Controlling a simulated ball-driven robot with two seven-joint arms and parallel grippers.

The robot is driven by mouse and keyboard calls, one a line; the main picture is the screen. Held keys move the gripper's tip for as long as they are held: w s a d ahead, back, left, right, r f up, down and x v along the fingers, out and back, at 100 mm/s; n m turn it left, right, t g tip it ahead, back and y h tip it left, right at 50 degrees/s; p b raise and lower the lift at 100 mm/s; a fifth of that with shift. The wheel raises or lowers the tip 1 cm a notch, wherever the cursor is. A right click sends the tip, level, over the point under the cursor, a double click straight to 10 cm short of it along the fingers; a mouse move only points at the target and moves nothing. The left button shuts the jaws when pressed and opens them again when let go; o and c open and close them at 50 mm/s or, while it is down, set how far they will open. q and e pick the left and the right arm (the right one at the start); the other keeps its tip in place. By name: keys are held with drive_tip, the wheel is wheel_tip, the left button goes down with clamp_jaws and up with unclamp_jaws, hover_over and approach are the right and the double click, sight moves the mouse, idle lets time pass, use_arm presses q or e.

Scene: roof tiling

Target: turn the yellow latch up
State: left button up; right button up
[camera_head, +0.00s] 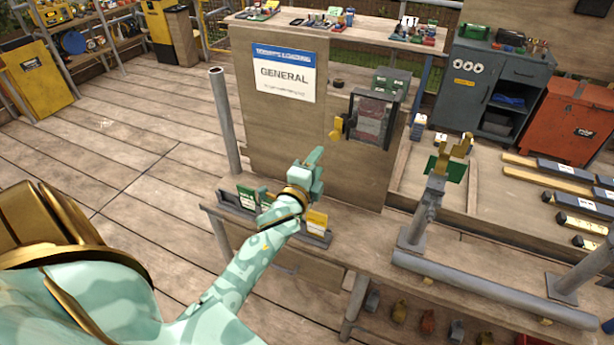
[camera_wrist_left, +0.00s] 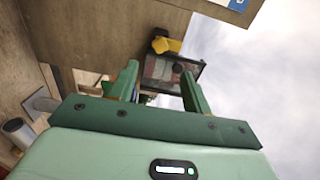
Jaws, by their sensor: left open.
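The yellow latch (camera_head: 335,134) sits at the left side of a dark-framed box (camera_head: 371,118) on the upright wooden board. It appears to point down and left, though its exact angle is hard to tell. In the left wrist view the latch (camera_wrist_left: 168,45) shows beyond and between my finger tips, beside the box (camera_wrist_left: 160,70). My left gripper (camera_head: 317,160) is open and empty, below and slightly left of the latch, apart from it. In the left wrist view its two green fingers (camera_wrist_left: 160,80) are spread. My right gripper is not in view.
A sign reading GENERAL (camera_head: 285,77) is on the board left of the latch. A grey holder with green and yellow cards (camera_head: 316,222) stands under my left arm. A grey pipe stand (camera_head: 420,220) with a gold clamp stands to the right. The board face around the latch is mostly clear.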

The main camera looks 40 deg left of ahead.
use_arm(q)
drive_tip(key=v, duration=0.5)
drive_tip(key=shift+s+d, duration=0.15)
drive_tip(key=shift+s, duration=0.2)
drive_tip(key=s+d+f+n+g+h+b, duration=0.1)
drive_tip(key=s+d+f+n+g, duration=0.2)
drive_tip(key=f, duration=0.8)
drive_tip(key=s+d+f+n+g+h+b, duration=0.1)
drive_tip(key=s+f+n+g, duration=0.3)
drive_tip(key=f, duration=0.8)
drive_tip(key=s+d+f+n+g+h+b, duration=0.15)
drive_tip(key=s+f, duration=0.25)
drive_tip(key=f, duration=0.7)
drive_tip(key=s+d+f+n+g+b, duration=0.1)
drive_tip(key=s+f+g, duration=0.1)
drive_tip(key=s+f, duration=0.5)
drive_tip(key=s+d+f+n+g+b, duration=0.1)
drive_tip(key=s+f, duration=0.6)
drive_tip(key=s, duration=0.7)
drive_tip(key=s+d+f+n+g+b, duration=0.1)
drive_tip(key=s+f+g+b, duration=0.2)
drive_tip(key=s+f+g, duration=0.2)
drive_tip(key=s+f, duration=0.3)
drive_tip(key=s, duration=0.3)
drive_tip(key=shift+d+h, duration=0.15)
drive_tip(key=shift+h, duration=0.1)
